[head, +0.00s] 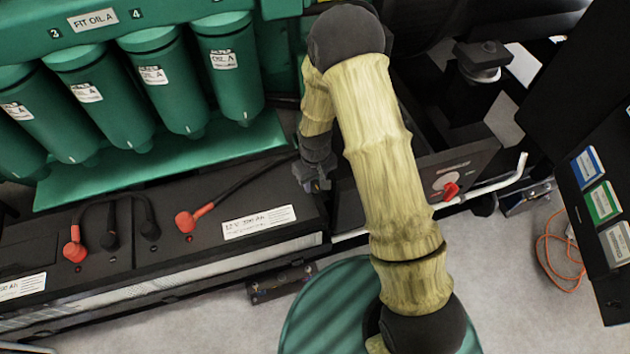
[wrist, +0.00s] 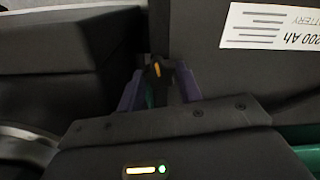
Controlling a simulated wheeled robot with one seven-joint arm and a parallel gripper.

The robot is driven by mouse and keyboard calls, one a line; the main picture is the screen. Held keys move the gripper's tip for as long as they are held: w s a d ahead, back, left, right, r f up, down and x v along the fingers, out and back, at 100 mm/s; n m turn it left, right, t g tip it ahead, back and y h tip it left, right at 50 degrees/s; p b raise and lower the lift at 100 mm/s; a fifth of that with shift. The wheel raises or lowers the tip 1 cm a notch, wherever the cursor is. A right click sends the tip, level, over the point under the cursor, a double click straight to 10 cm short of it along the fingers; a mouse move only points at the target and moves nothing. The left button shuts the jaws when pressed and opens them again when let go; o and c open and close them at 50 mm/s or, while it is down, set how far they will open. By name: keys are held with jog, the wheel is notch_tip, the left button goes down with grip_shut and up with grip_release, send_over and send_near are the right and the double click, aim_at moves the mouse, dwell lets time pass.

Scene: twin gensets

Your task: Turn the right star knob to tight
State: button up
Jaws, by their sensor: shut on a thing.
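My gripper (head: 316,184) points down beside the right end of the black battery in the head view. In the wrist view its two purplish fingers (wrist: 158,84) are shut on a small dark knob (wrist: 157,70) with a yellow-orange mark, which I take to be the right star knob. The knob sits in the gap between two dark boxes. Its lower part and most of its star shape are hidden by the fingers and the gripper body. In the head view the gripper and arm hide the knob. I cannot tell how far it is turned.
A battery (head: 160,249) with red and black cable caps lies left of my gripper. Green oil filters (head: 165,85) stand behind it. A panel with a red rotary switch (head: 451,191) and a bent white pipe (head: 500,182) are to the right. An orange cable (head: 553,250) lies on the floor.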

aim_at(315, 184)
jog(key=shift+m, duration=1.2)
jog(key=o, duration=1)
jog(key=shift+r, duration=0.1)
notch_tip(315, 184, up, 17)
jog(key=shift+r, duration=0.15)
